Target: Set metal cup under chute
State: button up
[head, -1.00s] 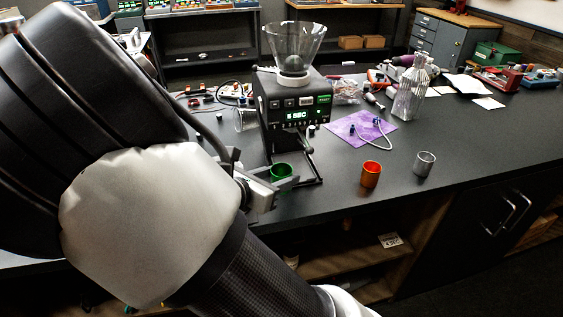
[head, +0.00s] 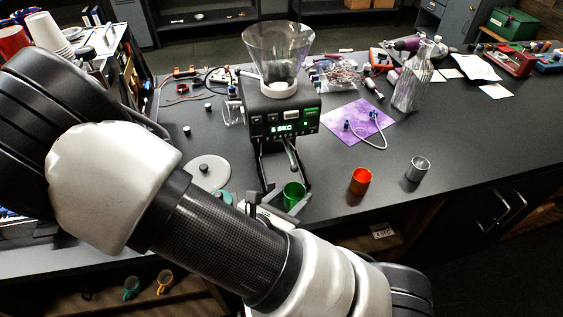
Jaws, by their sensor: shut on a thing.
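The metal cup (head: 418,169) stands upright on the dark bench, to the right of an orange cup (head: 360,181). The black grinder (head: 280,115) has a clear funnel on top and a lit display. Its dark chute (head: 290,152) sticks out at the front. A green cup (head: 294,194) is upright below the chute, at the grinder's base. My gripper (head: 292,203) is at the green cup, shut on it; my own arm hides part of the gripper. The metal cup is well to the right of my gripper.
A purple mat (head: 357,120) with a bent tube lies right of the grinder, with a ribbed glass bottle (head: 411,90) beyond it. A pale round disc (head: 207,172) lies left of the grinder. Bare bench surrounds the metal cup. The bench's front edge is close to my gripper.

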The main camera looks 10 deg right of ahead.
jog(key=w, duration=1.5)
jog(key=shift+w+b, duration=0.1)
jog(key=shift+b, duration=0.2)
jog(key=f, duration=0.1)
jog(key=w+f, duration=0.1)
jog(key=shift+f, duration=0.8)
jog(key=shift+s+f, duration=0.1)
jog(key=o, duration=0.9)
jog(key=shift+c, duration=0.2)
